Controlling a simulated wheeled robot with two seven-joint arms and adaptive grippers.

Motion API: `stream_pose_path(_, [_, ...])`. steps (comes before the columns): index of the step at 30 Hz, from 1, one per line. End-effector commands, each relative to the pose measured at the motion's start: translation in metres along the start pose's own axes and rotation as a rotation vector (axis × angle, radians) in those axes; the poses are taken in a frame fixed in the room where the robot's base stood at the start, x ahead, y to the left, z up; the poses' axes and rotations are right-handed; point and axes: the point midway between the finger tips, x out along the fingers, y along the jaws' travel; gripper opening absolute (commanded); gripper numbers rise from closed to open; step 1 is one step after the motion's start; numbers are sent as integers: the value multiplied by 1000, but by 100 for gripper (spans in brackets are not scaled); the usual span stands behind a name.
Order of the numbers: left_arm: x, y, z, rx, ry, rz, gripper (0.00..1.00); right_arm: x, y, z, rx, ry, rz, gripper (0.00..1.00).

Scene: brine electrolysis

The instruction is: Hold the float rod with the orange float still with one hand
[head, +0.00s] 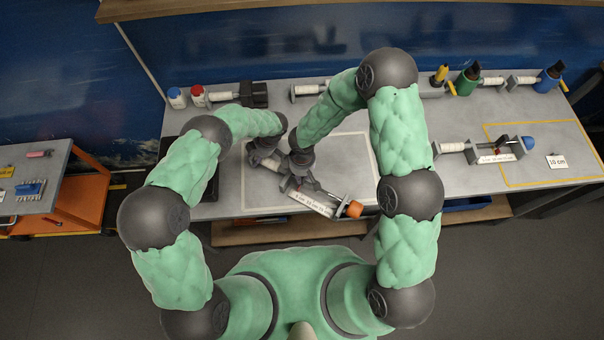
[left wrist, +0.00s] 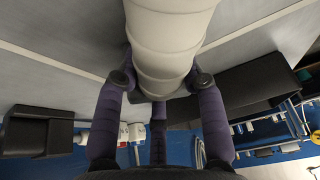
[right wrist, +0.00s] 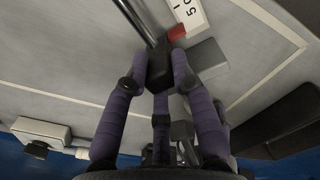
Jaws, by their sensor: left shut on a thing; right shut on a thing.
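The orange float (head: 353,209) sits at the lower right end of a device on the front middle of the grey table. A thin rod (right wrist: 133,18) runs beside a white scale label (head: 312,202); the label also shows in the right wrist view (right wrist: 190,14). My right gripper (head: 304,176) is shut on a dark block (right wrist: 159,68) at the rod's end. My left gripper (head: 262,160) is shut around a white ribbed cylinder (left wrist: 168,35), left of my right gripper. The grippers hide where the cylinder meets the rest.
A similar device with a blue float (head: 528,142) lies at the right by a 10 cm card (head: 557,161). Red-capped (head: 198,95) and blue-capped (head: 177,98) bottles stand back left. More devices line the back edge. The table between my right arm and the blue float is partly clear.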

Motion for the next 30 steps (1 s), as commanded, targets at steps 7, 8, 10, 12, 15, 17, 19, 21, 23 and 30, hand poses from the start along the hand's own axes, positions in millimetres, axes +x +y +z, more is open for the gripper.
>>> stream_pose_path(7, [6,-8,4,7,-2,-15,0,0,0,12,0,-2,0,0])
stream_pose_path(8, [6,-8,4,7,-2,-15,0,0,1,16,0,-2,0,0])
stream_pose_path(10, [6,-8,4,7,-2,-15,0,0,1,28,1,-4,0,0])
stream_pose_path(12, [7,-8,4,7,-2,-15,0,0,0,40,2,-4,-1,0])
stream_pose_path(15, [7,-8,4,8,-2,-15,0,0,1,57,3,-2,-1,0])
stream_pose_path(17, [7,-8,4,8,-2,-15,0,0,1,66,3,-2,0,0])
stream_pose_path(19, [7,-9,4,8,-2,-16,0,0,1,78,4,-2,0,0])
stream_pose_path(21, [7,-9,4,8,-2,-16,0,0,1,89,3,-2,0,0])
stream_pose_path(23, [7,-9,4,8,-2,-16,0,0,1,98,4,-2,0,0])
stream_pose_path(30, [7,-9,4,8,-2,-16,0,0,0,119,1,-2,0,0])
